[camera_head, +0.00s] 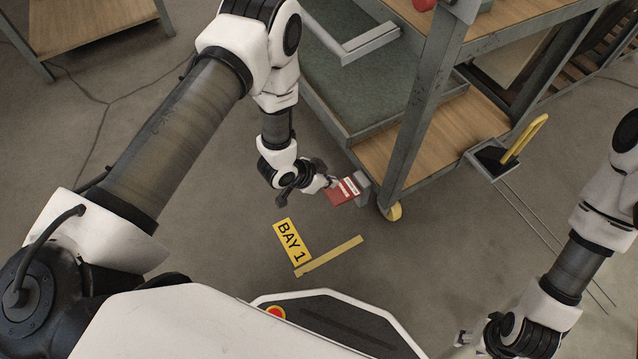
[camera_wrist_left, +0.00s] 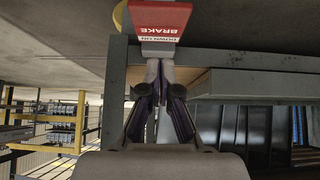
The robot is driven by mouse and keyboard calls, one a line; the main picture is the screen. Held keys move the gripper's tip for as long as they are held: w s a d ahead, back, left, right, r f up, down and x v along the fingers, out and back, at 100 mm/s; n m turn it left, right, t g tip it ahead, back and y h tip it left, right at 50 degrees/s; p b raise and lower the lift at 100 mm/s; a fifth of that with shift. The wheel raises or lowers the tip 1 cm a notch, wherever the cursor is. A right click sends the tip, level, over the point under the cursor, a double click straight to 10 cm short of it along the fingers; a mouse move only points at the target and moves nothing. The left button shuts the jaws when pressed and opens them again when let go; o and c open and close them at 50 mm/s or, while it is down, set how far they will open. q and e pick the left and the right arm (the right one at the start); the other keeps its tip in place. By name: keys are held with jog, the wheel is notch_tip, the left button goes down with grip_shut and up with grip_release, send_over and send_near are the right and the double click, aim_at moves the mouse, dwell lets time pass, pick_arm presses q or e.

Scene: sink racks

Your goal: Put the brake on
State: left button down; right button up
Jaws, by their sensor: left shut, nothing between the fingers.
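The red brake pedal (camera_head: 342,194), with a white label strip, sticks out at the near lower corner of the cart (camera_head: 415,110), beside a yellow caster wheel (camera_head: 393,211).
A yellow "BAY 1" label (camera_head: 292,242) and a yellow tape strip (camera_head: 335,255) lie on the floor near the cart. A yellow handle (camera_head: 525,138) stands at a dark floor fixture on the right. A wooden-topped table (camera_head: 75,22) is at the upper left. The floor left of the pedal is clear.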

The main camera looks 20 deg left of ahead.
aim_at(332, 195)
pick_arm(q)
jog(key=f+b, duration=0.1)
jog(key=f, duration=0.1)
jog(key=f+b, duration=0.1)
jog(key=f, duration=0.2)
jog(key=shift+w+d+f, duration=0.1)
jog(key=shift+w+d, duration=0.05)
jog(key=shift+w, duration=0.05)
jog(key=shift+s+a+f+t+h+b, duration=0.1)
jog(key=shift+s+f+t+h+b, duration=0.1)
jog(key=shift+f+t+h+b, duration=0.2)
jog(key=shift+s+a+f+t+h+b, duration=0.1)
jog(key=shift+s+f+t+h+b, duration=0.15)
jog(key=shift+f, duration=0.2)
jog(key=shift+a+f+t+h+b, duration=0.1)
jog(key=shift+f+t+h+b, duration=0.8)
jog(key=shift+f, duration=0.7)
jog(key=shift+p, duration=0.3)
